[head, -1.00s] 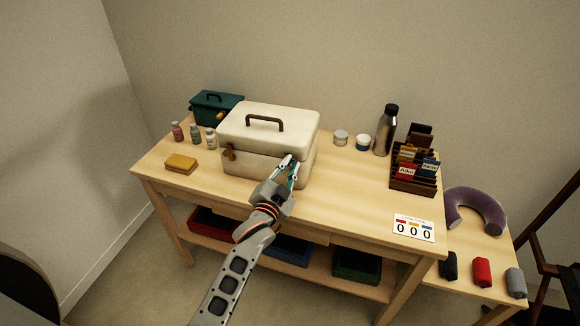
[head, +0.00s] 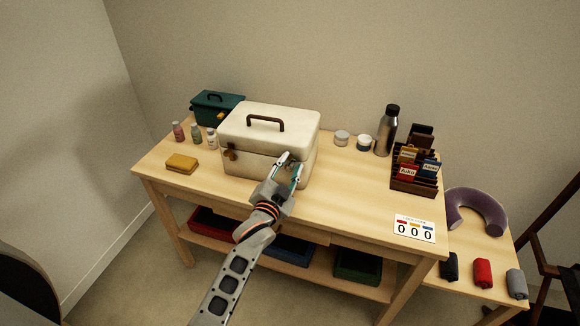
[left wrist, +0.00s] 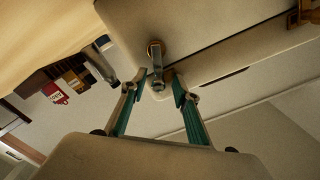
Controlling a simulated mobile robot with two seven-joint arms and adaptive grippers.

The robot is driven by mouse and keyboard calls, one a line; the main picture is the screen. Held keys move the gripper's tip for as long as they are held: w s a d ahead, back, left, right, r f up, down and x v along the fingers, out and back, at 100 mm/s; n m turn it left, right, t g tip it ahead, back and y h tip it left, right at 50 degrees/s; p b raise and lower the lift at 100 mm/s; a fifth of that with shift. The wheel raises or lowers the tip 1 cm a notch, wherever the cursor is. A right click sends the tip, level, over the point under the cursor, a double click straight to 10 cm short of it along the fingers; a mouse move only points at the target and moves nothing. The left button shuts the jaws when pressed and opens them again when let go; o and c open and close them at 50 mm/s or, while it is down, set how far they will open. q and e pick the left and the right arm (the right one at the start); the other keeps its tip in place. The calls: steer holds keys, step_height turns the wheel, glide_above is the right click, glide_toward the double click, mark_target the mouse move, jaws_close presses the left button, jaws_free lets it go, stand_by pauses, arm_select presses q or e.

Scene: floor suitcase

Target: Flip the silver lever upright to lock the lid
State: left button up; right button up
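The cream case (head: 262,140) stands on the table with its lid (head: 240,122) down and its brown handle (head: 265,122) on top. My left gripper (head: 288,168) is at the right part of its front. In the left wrist view the silver lever (left wrist: 157,62) is on the case front, its lower end in the picture between the two fingertips (left wrist: 158,82). The fingers are apart, one each side of it; contact is not clear. In the head view my gripper hides the lever. A brass latch (head: 230,154) is at the front left. My right gripper is out of view.
Two jars (head: 363,143), a metal flask (head: 386,130) and a card rack (head: 414,172) stand to the right. The table between case and number card (head: 413,229) is clear.

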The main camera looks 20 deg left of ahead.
arm_select(q)
steer(key=shift+s, duration=0.15)
steer(key=shift+s+f, duration=0.1)
steer(key=shift+s, duration=0.3)
steer(key=s, duration=1.1)
steer(key=shift+a, duration=0.2)
